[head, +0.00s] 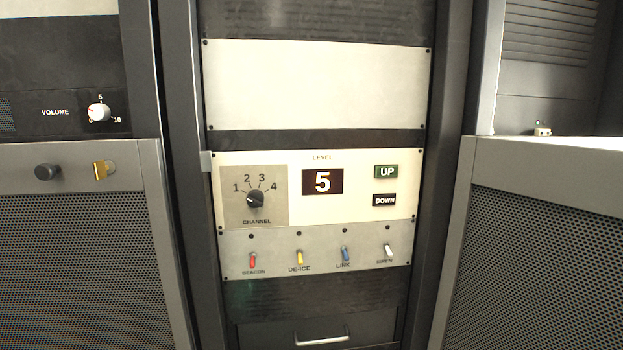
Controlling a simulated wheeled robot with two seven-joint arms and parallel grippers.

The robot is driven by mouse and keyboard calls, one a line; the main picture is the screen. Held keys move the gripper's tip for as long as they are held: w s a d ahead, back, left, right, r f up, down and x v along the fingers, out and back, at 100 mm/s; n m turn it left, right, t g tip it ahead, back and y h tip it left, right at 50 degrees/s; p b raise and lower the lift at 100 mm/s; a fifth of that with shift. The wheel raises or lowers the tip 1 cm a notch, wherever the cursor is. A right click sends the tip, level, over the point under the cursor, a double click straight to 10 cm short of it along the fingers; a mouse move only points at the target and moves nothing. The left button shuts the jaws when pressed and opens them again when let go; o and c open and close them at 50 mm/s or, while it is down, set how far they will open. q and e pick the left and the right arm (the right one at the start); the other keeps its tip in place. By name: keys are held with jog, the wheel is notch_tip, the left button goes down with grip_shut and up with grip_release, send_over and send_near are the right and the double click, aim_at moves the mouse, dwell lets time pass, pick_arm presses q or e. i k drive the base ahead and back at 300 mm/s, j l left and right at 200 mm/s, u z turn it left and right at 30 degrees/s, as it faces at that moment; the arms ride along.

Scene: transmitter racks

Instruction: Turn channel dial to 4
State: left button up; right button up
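The channel dial (255,199) is a small dark round knob on a grey-beige square at the left of the cream panel (350,200) in the head view. The numbers 1, 2, 3 and 4 run in an arc above it from left to right, with the word CHANNEL below. Its pointer seems to face the upper left, toward 1, but it is too small to be sure. Neither my left nor my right gripper is in view, and nothing covers the dial.
Right of the dial are a level display (322,182) reading 5, a green UP button (386,171) and a black DOWN button (384,200). Below are red, yellow, blue and white switches. A volume knob (99,112) is at upper left. Mesh-fronted cabinets (85,260) flank both sides.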

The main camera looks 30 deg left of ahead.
aim_at(255, 197)
jog(key=i+j+u, duration=0.1)
jog(key=u, duration=1.15)
